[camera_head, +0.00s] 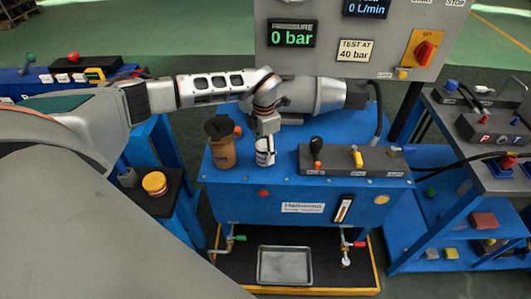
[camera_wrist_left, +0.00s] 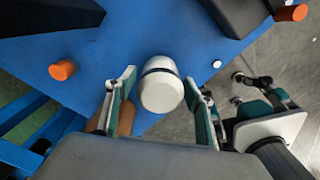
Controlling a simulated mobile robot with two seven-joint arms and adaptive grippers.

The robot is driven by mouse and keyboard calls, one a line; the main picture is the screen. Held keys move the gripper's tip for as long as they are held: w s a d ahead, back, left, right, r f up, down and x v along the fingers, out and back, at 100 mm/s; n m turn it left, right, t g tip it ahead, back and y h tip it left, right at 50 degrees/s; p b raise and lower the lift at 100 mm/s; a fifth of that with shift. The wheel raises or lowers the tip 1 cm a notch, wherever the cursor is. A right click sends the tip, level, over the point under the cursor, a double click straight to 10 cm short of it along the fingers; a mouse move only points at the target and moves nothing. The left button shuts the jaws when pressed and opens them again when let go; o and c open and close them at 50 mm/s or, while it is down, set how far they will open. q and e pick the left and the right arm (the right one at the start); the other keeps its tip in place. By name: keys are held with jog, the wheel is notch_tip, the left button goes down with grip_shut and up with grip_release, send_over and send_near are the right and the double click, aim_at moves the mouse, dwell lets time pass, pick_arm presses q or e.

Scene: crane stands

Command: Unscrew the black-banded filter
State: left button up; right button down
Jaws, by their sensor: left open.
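The black-banded filter (camera_wrist_left: 162,90) is a pale rounded canister with a dark band near its far end. My left gripper (camera_wrist_left: 159,83) is open, with one finger on each side of it in the left wrist view. A gap shows on each side, so the fingers look apart from it. In the head view my left gripper (camera_head: 266,122) reaches down over the blue stand, and the white filter (camera_head: 265,156) shows at its tips, partly hidden. At the right of the left wrist view is what looks like my right gripper (camera_wrist_left: 256,92); its opening is unclear.
A brown canister with a black top (camera_head: 221,146) stands just left on the blue stand (camera_head: 235,195). A grey valve block (camera_head: 350,160) is to the right. A grey motor (camera_head: 312,95) lies behind. A metal tray (camera_head: 284,265) is below. The gauge reads 0 bar.

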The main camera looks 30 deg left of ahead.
pick_arm(q)
jog(key=c, duration=1)
jog(key=shift+r, duration=0.1)
jog(key=shift+c, duration=0.2)
pick_arm(e)
jog(key=shift+s+f, duration=0.1)
jog(key=shift+f, duration=0.15)
jog(key=shift+a+r, duration=0.1)
jog(key=shift+r, duration=0.25)
pick_arm(q)
jog(key=shift+r, duration=0.1)
pick_arm(e)
jog(key=shift+r, duration=0.1)
